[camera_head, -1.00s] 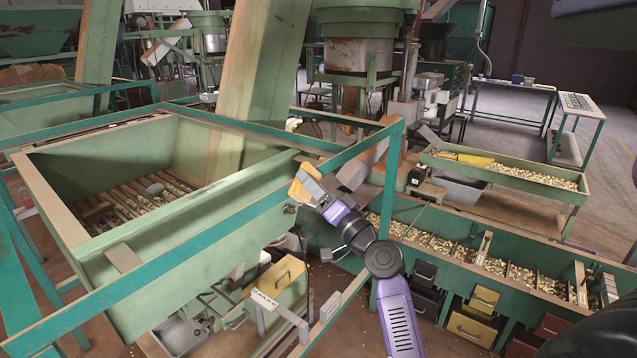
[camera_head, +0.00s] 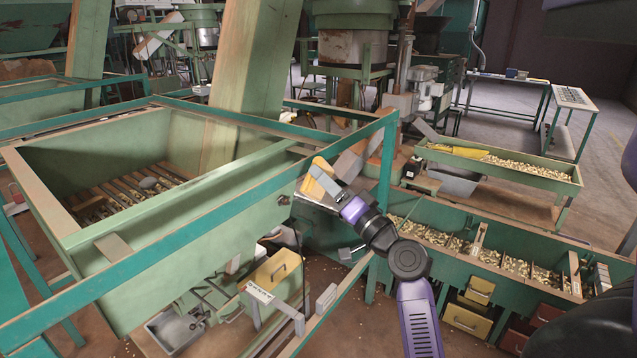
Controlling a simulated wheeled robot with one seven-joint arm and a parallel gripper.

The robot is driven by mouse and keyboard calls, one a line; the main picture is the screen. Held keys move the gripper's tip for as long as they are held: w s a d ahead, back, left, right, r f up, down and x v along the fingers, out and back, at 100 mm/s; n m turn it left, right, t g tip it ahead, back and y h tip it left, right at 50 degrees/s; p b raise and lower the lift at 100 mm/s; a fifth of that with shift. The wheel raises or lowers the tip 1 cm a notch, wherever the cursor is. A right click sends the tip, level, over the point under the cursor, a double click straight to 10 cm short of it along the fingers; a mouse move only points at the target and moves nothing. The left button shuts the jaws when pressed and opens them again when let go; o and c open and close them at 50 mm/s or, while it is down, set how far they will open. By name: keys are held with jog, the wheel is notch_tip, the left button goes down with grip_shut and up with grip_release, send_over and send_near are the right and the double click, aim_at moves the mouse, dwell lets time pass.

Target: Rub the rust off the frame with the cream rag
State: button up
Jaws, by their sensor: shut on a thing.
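The cream rag (camera_head: 311,188) is a small yellowish-cream piece at the end of my arm. My gripper (camera_head: 324,184) is shut on it. The frame (camera_head: 215,222) is the teal rail structure around the large green hopper; its near rail runs from lower left up to a corner post at right. The rag is at this rail, near its right part, and looks close to or against it; I cannot tell whether they touch.
The green hopper (camera_head: 170,262) with a slatted floor fills the left. A long trough of nuts (camera_head: 560,252) with drawers stands at right. The open floor (camera_head: 510,95) is far right.

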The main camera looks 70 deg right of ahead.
jog(key=shift+s, duration=0.25)
jog(key=s, duration=0.1)
jog(key=s+b, duration=0.1)
jog(key=shift+s+a, duration=0.4)
jog(key=shift+w, duration=0.1)
dwell(0.5)
jog(key=shift+w+d+f, duration=0.1)
jog(key=shift+w+d, duration=0.1)
jog(key=shift+w, duration=0.9)
jog(key=shift+w+d+r, duration=0.1)
jog(key=shift+w+d, duration=0.15)
jog(key=shift+w, duration=0.85)
jog(key=shift+w+d+f, duration=0.1)
jog(key=shift+w+d, duration=0.1)
jog(key=shift+w, duration=0.9)
jog(key=shift+w+d, duration=0.25)
jog(key=shift+w, duration=0.7)
